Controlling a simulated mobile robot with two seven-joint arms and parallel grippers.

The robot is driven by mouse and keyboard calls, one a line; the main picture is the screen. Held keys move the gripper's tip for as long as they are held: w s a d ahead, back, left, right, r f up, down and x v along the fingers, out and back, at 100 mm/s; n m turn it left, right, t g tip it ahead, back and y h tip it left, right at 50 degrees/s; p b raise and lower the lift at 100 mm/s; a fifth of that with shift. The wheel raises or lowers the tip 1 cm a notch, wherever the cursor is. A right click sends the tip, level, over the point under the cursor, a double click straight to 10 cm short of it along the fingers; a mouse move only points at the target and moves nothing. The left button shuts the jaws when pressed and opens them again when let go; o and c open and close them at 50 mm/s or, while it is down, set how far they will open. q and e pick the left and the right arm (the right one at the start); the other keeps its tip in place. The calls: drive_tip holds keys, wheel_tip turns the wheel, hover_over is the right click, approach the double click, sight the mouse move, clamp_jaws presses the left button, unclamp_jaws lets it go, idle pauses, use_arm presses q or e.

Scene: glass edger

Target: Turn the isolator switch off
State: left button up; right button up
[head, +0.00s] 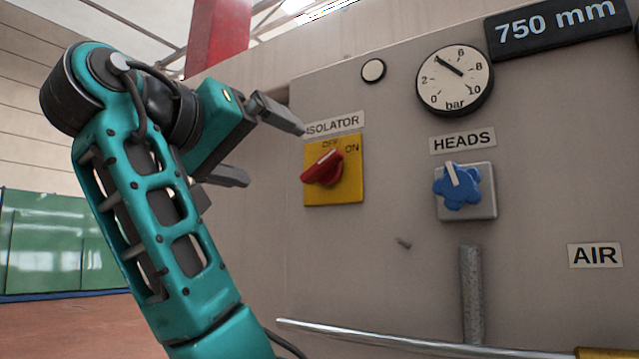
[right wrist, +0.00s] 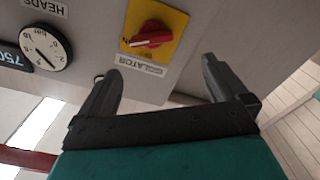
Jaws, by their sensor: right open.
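The isolator switch is a red knob (head: 324,168) on a yellow plate (head: 347,187), under an ISOLATOR label (head: 334,123). OFF is printed above the knob and ON at its upper right. In the right wrist view the knob (right wrist: 153,39) appears turned around, and its white mark points toward ON. My right gripper (head: 272,155) is open and empty, left of the plate and apart from the knob. Its fingers (right wrist: 161,67) also show in the right wrist view, with the plate beyond them. My left gripper is out of view.
On the same grey panel are a blue HEADS knob (head: 458,186), a bar gauge (head: 455,80) and an AIR label (head: 595,255). A metal rail (head: 400,342) crosses in front below.

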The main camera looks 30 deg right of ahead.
sight(316, 162)
drive_tip(key=shift+m+g, duration=0.3)
drive_tip(key=x, duration=0.7)
drive_tip(key=s+r+x, duration=0.1)
drive_tip(key=x, duration=0.2)
drive_tip(key=shift+w+d+p, duration=0.15)
drive_tip(key=shift+d+p, duration=0.2)
drive_tip(key=shift+d, duration=0.25)
drive_tip(key=shift+x, duration=0.8)
drive_tip(key=shift+f, duration=0.1)
drive_tip(key=c, duration=0.8)
drive_tip(key=shift+c, duration=0.2)
